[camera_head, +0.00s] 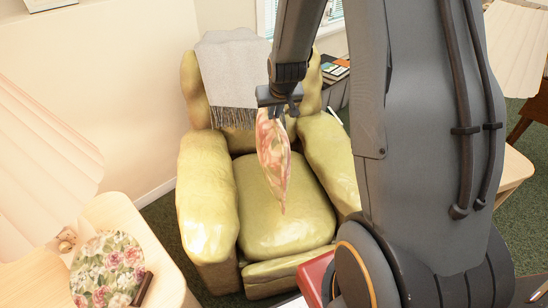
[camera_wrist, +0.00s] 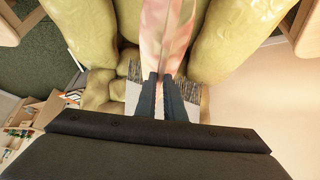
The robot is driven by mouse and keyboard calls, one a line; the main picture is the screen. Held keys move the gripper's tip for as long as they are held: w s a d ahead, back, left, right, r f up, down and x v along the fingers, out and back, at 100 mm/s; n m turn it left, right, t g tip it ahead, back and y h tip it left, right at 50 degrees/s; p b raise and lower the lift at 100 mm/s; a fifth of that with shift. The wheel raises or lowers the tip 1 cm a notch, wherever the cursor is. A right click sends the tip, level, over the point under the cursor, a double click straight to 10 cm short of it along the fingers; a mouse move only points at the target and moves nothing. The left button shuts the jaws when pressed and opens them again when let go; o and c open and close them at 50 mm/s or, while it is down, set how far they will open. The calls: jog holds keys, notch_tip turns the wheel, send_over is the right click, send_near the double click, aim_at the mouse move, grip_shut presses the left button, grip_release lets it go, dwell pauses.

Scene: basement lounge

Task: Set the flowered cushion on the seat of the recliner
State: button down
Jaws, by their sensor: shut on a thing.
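The flowered cushion (camera_head: 272,155), pale pink with a floral print, hangs on edge from my gripper (camera_head: 279,108) above the seat of the recliner. My gripper is shut on its upper edge. The cushion also shows in the wrist view (camera_wrist: 168,35), gripped between the two dark fingers (camera_wrist: 167,95). The recliner (camera_head: 208,205) is yellow-green and glossy, with a wide bare seat between two padded arms. In the head view the cushion's lower corner overlaps the seat; I cannot tell whether it touches.
A grey fringed throw (camera_head: 230,70) drapes over the recliner's backrest. A light wood side table (camera_head: 150,235) at the lower left holds a round floral item (camera_head: 105,268) and a lamp with a pleated shade (camera_head: 45,160). A dark shelf with books (camera_head: 335,68) stands behind right.

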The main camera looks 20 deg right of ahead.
aim_at(274, 131)
jog(key=shift+f+p, duration=0.9)
jog(key=shift+f, duration=3.15)
jog(key=c, duration=1.8)
grip_release()
jog(key=shift+c, duration=0.2)
jog(key=shift+s+r, duration=0.15)
jog(key=shift+r, duration=0.2)
jog(key=b+v, duration=0.2)
jog(key=v, duration=0.9)
jog(key=shift+s+r, duration=0.15)
jog(key=s+a+r+g, duration=0.1)
jog(key=s+a, duration=0.2)
jog(key=s, duration=0.3)
jog(key=s+a+r+n+g, duration=0.1)
jog(key=s+a+g, duration=0.1)
jog(key=s, duration=0.5)
jog(key=s+a+g+y, duration=0.1)
jog(key=s+a+g, duration=0.1)
jog(key=s+a, duration=0.2)
jog(key=s, duration=0.3)
jog(key=shift+a+r+n, duration=0.25)
jog(key=shift+r+n, duration=0.15)
